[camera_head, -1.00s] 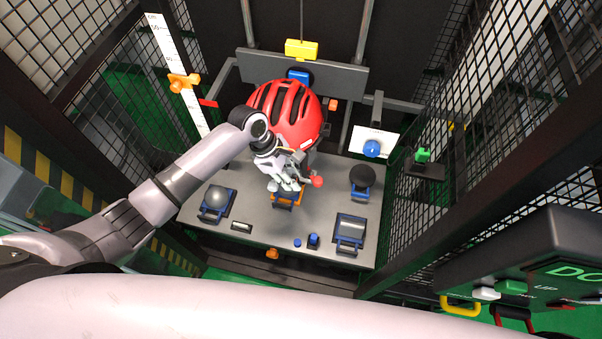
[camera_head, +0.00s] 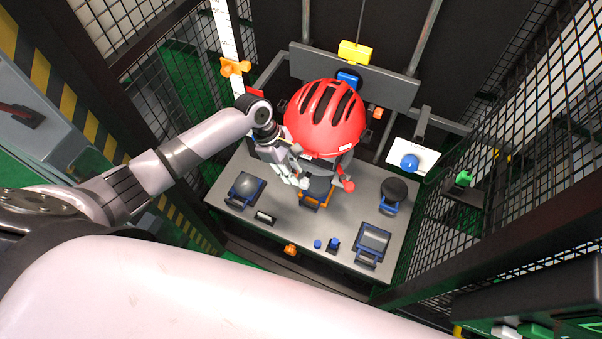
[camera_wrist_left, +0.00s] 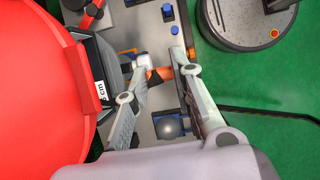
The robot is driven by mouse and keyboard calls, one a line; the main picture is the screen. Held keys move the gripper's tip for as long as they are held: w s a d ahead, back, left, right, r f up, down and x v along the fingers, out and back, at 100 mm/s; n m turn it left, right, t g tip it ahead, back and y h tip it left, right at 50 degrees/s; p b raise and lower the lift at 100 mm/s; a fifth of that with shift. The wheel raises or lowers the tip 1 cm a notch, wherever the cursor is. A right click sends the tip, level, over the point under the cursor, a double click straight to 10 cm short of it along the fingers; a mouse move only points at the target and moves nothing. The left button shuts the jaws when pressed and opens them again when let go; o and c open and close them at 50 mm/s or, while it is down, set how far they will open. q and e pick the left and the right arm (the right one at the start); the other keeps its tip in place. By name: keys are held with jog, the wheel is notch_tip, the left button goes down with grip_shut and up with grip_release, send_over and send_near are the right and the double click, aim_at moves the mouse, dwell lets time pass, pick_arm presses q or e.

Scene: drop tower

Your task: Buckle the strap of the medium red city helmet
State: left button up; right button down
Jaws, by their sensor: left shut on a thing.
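The red city helmet (camera_head: 325,118), with dark vents, sits on a dark headform (camera_head: 333,168) above the bench. In the left wrist view the helmet (camera_wrist_left: 45,85) fills the left side, with the headform (camera_wrist_left: 116,78) beside it. My left gripper (camera_head: 302,181) is below the helmet's left front edge. In the left wrist view its fingers (camera_wrist_left: 162,61) are shut on a small dark piece, apparently the strap (camera_wrist_left: 154,74), beside the helmet. The buckle is too small to tell, and most of the strap is hidden. My right gripper is not in view.
The grey bench (camera_head: 280,238) carries a dome in a blue holder (camera_head: 245,188), a flat block (camera_head: 374,238), a black round piece (camera_head: 395,190) and an orange handle (camera_head: 313,204) close below my gripper. Mesh walls (camera_head: 510,170) stand at both sides.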

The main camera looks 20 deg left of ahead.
pick_arm(q)
jog(key=w+a+r+b, duration=0.1)
jog(key=w+a+b, duration=0.2)
jog(key=a+b, duration=0.4)
jog(key=w+a+r+b, duration=0.1)
jog(key=w+a+b, duration=0.2)
jog(key=a+b, duration=0.45)
jog(key=shift+w+d+r+p, duration=0.65)
jog(key=shift+w+r+p, duration=1.1)
jog(key=shift+w+r, duration=0.2)
jog(key=shift+w+d+r+p, duration=0.7)
jog(key=shift+w+r+p, duration=1.1)
jog(key=shift+w, duration=0.2)
jog(key=shift+w+d+r+p, duration=0.65)
jog(key=shift+w+r+p, duration=1.05)
jog(key=shift+w+r, duration=0.25)
jog(key=shift+w+f, duration=0.1)
jog(key=shift+f, duration=0.85)
